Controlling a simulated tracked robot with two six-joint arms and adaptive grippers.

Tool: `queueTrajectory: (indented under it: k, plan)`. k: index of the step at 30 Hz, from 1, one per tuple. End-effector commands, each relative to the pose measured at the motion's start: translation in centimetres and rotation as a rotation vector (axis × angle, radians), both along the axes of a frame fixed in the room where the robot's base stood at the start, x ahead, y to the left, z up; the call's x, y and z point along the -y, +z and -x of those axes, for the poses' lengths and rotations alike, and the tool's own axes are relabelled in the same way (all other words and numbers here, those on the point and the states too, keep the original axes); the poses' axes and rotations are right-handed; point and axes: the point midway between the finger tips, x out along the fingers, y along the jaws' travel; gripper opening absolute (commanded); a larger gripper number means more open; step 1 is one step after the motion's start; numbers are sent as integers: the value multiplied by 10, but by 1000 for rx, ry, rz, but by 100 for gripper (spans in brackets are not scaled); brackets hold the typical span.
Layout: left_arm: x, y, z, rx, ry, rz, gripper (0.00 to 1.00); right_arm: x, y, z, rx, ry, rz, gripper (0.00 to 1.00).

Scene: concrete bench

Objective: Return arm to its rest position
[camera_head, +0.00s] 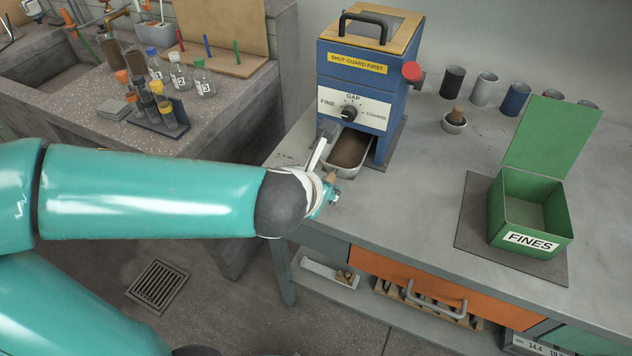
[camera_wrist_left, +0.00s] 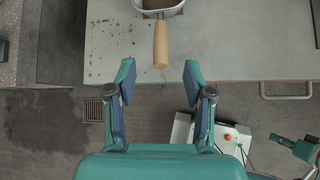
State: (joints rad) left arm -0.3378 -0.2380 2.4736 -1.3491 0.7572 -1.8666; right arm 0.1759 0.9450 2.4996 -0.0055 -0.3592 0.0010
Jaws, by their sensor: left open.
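My left arm reaches in from the left in the head view, its gripper (camera_head: 330,196) at the front edge of the bench below the blue mill. In the wrist view the left gripper (camera_wrist_left: 158,76) is open, with nothing between its fingers. A metal tray (camera_head: 347,155) with brown contents sits at the foot of the mill. Its wooden handle (camera_wrist_left: 160,45) points towards the gap between the fingertips and appears clear of both.
The blue mill (camera_head: 353,85) stands behind the tray. An open green FINES box (camera_head: 530,215) sits on a dark mat at right, with cups behind. An orange drawer (camera_head: 440,285) is under the bench. A stone counter (camera_head: 215,105) with bottles stands at left.

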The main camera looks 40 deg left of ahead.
Motion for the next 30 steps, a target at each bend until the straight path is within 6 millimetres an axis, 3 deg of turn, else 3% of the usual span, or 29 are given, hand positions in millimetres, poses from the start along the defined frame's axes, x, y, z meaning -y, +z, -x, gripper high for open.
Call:
queueTrajectory:
  k: [13, 17, 19, 23, 26, 30]
  plan:
    - [3, -6, 0, -16, 16, 31, 53, 0, 2, 0, 0, 0, 0, 0]
    - [20, -34, 2, -93, 110, 187, 53, 0, 9, 0, 0, 0, 0, 0]
    - [35, -59, 6, -165, 222, 333, 53, 0, 16, 0, 0, 0, 0, 0]
    - [72, -113, 22, -331, 588, 676, 53, 0, 31, 0, 0, 0, 0, 0]
    - [101, -151, 36, -441, 996, 928, 53, 0, 43, 0, 0, 0, 0, 0]
    - [130, -198, 53, -500, 1682, 1181, 53, 0, 60, 0, 0, 0, 0, 0]
